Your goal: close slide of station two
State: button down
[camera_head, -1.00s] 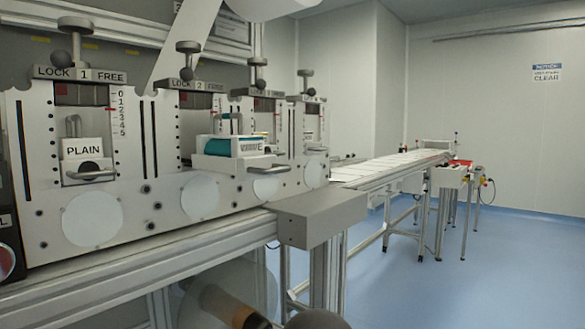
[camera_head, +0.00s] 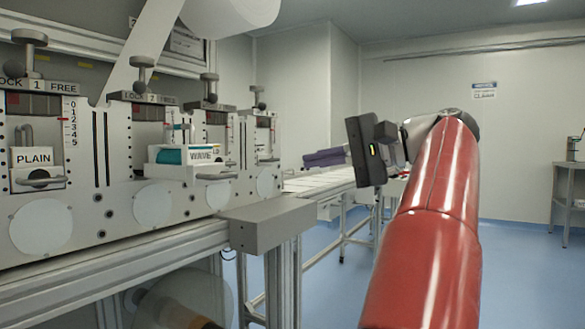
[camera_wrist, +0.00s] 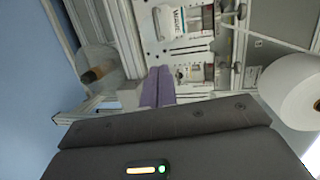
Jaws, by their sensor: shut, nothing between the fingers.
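Station two (camera_head: 143,97) is marked LOCK 2 FREE on the white machine at the left of the head view. Its slide (camera_head: 176,173), a white tray with a teal roll and a block labelled WAVE (camera_head: 201,154), sticks out from the panel. My gripper (camera_head: 325,158) has purple fingers and is right of the slide, apart from it. In the wrist view the purple fingers (camera_wrist: 157,87) lie together, empty, and point toward the machine's panel. White slide blocks (camera_wrist: 178,20) show beyond them; their labels are too small to read surely.
Station one's slide, labelled PLAIN (camera_head: 37,165), sits in the panel at the left. A grey beam end (camera_head: 270,222) juts out in front of the machine. A conveyor (camera_head: 330,184) runs behind my gripper. The blue floor (camera_head: 320,285) is open.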

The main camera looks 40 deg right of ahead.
jog(key=b+x, duration=0.2)
jog(key=x, duration=1)
jog(key=shift+w+a+b, duration=0.15)
jog(key=shift+w+b, duration=0.1)
jog(key=shift+b, duration=0.1)
jog(key=shift+f, duration=0.1)
